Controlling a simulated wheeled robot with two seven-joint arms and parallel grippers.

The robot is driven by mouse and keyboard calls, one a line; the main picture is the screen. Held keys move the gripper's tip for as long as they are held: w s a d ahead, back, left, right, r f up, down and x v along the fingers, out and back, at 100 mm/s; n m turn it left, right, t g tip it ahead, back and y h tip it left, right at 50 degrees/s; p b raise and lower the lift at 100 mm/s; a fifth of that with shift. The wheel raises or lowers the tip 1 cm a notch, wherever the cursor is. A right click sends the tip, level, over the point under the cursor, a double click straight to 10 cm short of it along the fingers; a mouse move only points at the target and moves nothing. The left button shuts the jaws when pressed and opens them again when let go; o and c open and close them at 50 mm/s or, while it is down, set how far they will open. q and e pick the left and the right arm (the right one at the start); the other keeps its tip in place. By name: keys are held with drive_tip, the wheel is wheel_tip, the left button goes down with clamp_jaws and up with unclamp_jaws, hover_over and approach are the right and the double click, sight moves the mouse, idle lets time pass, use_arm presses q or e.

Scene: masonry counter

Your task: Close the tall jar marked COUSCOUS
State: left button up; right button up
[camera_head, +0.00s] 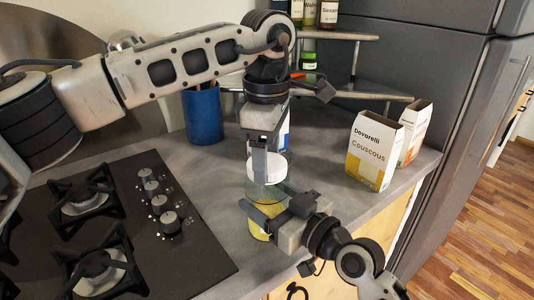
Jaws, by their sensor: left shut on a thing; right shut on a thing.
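The tall clear jar (257,192) stands upright near the counter's front edge, with yellow contents low inside. No COUSCOUS marking on it is visible. My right gripper (264,212) comes from the lower right and is shut on the jar's body, hiding part of it. A white round lid (268,171) is at the jar's mouth. My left gripper (265,150) points down from above and is shut on the lid. I cannot tell whether the lid is fully seated or slightly above the rim.
A Dovarelli Couscous box (371,152) and another open box (415,131) stand at right. A blue utensil cup (203,114) is behind left. The black gas hob (185,238) fills the left front. A shelf (340,36) with bottles is behind; a white-and-blue container is partly hidden behind my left gripper.

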use_arm(q)
drive_tip(key=shift+m, duration=0.3)
drive_tip(key=o, duration=1.2)
drive_tip(key=shift+c, duration=0.2)
wheel_tip(320, 180, up, 12)
use_arm(e)
drive_tip(key=o, duration=2)
drive_tip(key=shift+c, duration=0.2)
drive_tip(key=shift+d, duration=0.1)
